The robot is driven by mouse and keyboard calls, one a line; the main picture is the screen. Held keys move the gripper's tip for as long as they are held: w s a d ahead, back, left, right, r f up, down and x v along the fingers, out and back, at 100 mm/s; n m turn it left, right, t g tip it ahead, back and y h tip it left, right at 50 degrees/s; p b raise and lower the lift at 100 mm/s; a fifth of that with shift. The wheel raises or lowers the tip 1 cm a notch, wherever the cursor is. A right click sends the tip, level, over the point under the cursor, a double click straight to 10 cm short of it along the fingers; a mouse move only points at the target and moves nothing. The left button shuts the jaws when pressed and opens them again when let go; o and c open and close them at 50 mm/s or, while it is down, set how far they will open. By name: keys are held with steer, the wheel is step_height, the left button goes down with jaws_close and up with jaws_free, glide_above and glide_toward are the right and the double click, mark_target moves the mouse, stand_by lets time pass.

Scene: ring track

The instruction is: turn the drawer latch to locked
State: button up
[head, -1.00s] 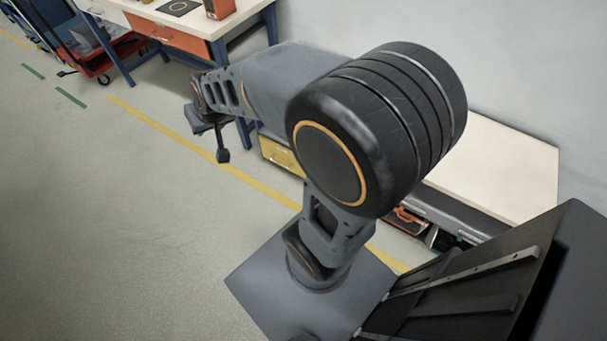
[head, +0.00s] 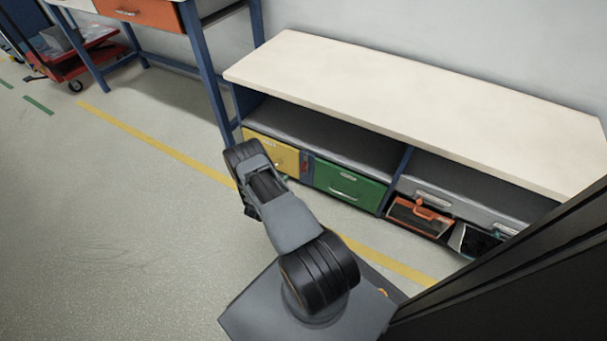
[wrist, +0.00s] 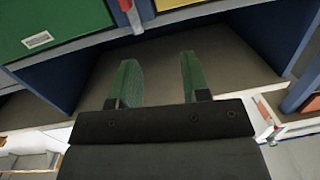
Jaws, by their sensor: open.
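A small red latch (head: 305,161) sits on the divider between the yellow drawer (head: 268,153) and the green drawer (head: 345,187) under the bench. Both drawers look shut. The wrist view is turned over, with the green drawer (wrist: 50,22) at upper left, the yellow drawer (wrist: 172,4) at the top edge and the red latch (wrist: 133,16) between them, partly cut off. My gripper (wrist: 158,76) is open and empty, its two green fingers apart and not on the latch. I cannot tell the latch's setting.
A cream-topped bench (head: 420,105) with an open shelf stands along the wall. An orange toolbox (head: 420,217) and a dark bin (head: 475,241) are in its right lower bay. A blue-legged table (head: 208,75) and a red cart (head: 75,65) stand left. The floor in front is clear.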

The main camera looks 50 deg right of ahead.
mark_target(302, 166)
steer(key=s+d+f+h+b, duration=0.1)
steer(key=s+f, duration=0.2)
steer(key=f, duration=0.1)
steer(key=shift+g, duration=0.4)
steer(key=b+x, duration=0.1)
steer(key=x, duration=0.3)
steer(key=b+x, duration=0.2)
steer(key=x, duration=0.2)
steer(key=b+x, duration=0.1)
steer(key=x, duration=0.4)
steer(key=shift+s+r+b, duration=0.25)
steer(key=shift+b, duration=0.15)
jaws_close()
